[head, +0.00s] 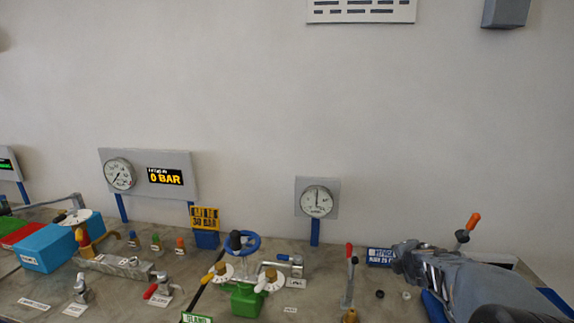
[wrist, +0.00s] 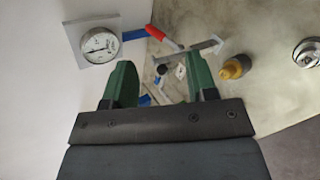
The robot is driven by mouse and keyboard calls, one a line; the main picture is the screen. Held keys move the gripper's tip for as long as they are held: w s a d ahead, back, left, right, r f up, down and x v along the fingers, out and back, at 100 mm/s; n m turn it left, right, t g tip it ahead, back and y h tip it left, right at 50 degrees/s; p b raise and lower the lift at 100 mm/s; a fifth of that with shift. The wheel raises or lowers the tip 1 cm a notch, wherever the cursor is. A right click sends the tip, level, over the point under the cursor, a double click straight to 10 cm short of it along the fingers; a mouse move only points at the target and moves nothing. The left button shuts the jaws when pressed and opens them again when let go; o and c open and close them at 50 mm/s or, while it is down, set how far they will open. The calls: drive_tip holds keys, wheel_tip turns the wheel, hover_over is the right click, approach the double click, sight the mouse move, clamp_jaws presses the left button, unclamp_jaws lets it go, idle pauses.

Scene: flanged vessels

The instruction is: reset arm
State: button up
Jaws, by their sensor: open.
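My gripper (wrist: 162,84) shows in the wrist view as two green fingers standing well apart on a dark bar. Nothing is held between them. In the head view my arm reaches in from the lower right, and my gripper (head: 402,262) is above the right part of the bench, left of an orange-tipped lever (head: 467,229). The fingers are hard to make out there. Beyond the fingers in the wrist view are a red-handled lever (wrist: 162,37) and a small dark round part (wrist: 162,69) on the bench.
The bench (head: 330,291) is crowded with a green vessel (head: 247,300), a blue handwheel (head: 242,243), a blue box (head: 48,246) and several small valves. A round gauge (head: 316,202) stands behind, also in the wrist view (wrist: 99,45). A brass-coloured fitting (wrist: 236,67) lies right of the fingers.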

drive_tip(key=s+m+g+h+b, duration=0.1)
drive_tip(key=s+m+g+h, duration=0.35)
drive_tip(key=s+m, duration=0.8)
drive_tip(key=s+a+f+m+g+y+b, duration=0.1)
drive_tip(key=s+a+m+y, duration=0.5)
drive_tip(key=a, duration=0.9)
drive_tip(key=shift+s+f+m+b, duration=0.55)
drive_tip(key=shift+s+m, duration=0.6)
drive_tip(key=shift+s, duration=0.75)
drive_tip(key=shift+d, duration=0.15)
